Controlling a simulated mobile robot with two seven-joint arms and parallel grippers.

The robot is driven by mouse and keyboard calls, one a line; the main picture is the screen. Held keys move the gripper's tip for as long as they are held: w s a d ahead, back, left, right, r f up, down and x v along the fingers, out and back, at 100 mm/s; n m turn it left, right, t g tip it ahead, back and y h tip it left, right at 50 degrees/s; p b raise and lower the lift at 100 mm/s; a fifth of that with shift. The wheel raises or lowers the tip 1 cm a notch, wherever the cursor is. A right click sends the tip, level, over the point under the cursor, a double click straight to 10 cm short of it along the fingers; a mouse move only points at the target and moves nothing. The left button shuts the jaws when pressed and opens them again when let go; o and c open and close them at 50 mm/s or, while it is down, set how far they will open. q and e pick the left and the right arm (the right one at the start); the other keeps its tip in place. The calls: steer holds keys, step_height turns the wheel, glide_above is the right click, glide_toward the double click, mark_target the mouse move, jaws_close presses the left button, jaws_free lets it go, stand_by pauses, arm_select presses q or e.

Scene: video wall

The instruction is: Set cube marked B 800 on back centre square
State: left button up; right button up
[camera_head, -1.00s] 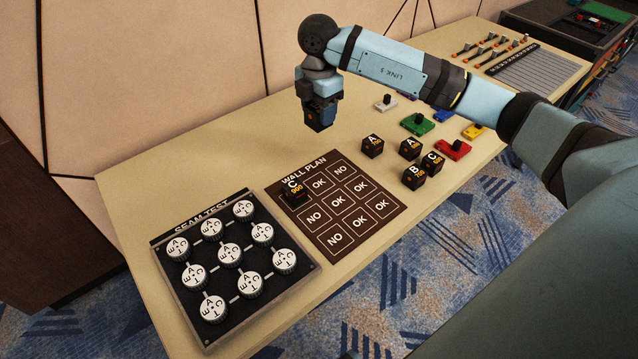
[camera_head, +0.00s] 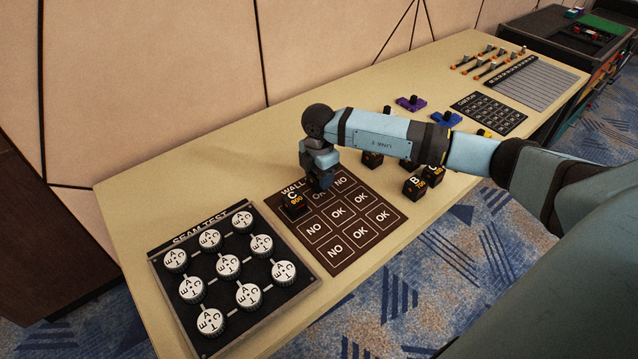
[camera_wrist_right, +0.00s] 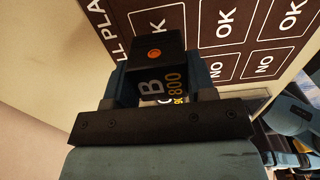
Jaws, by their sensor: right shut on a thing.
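The dark cube marked B 800 (camera_wrist_right: 158,75) is between the fingers of my right gripper (camera_wrist_right: 160,88) in the right wrist view, its orange dot facing outward. In the head view my right gripper (camera_head: 321,183) is over the back centre square, marked OK, of the brown WALL PLAN board (camera_head: 325,262), and hides most of the cube. I cannot tell whether the cube touches the board. A cube marked C 900 (camera_head: 293,206) sits on the back left square, just left of the gripper. My left gripper is not in view.
Cubes, including B 700 (camera_head: 414,189) and a C cube (camera_head: 433,176), stand right of the board, some partly behind my right arm. The SEAM TEST panel (camera_head: 318,280) with white dials lies left. Coloured knobbed pieces (camera_head: 410,102) are farther back. The other board squares are empty.

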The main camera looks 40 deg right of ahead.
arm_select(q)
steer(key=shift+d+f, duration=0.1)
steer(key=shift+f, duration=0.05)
arm_select(e)
steer(key=shift+f, duration=1.65)
steer(key=shift+f, duration=0.2)
steer(key=o, duration=0.9)
steer(key=shift+o, duration=0.2)
steer(key=shift+r, duration=0.15)
steer(key=shift+r, duration=0.25)
step_height(320, 180, up, 12)
steer(key=shift+f+p, duration=0.15)
steer(key=shift+p, duration=0.2)
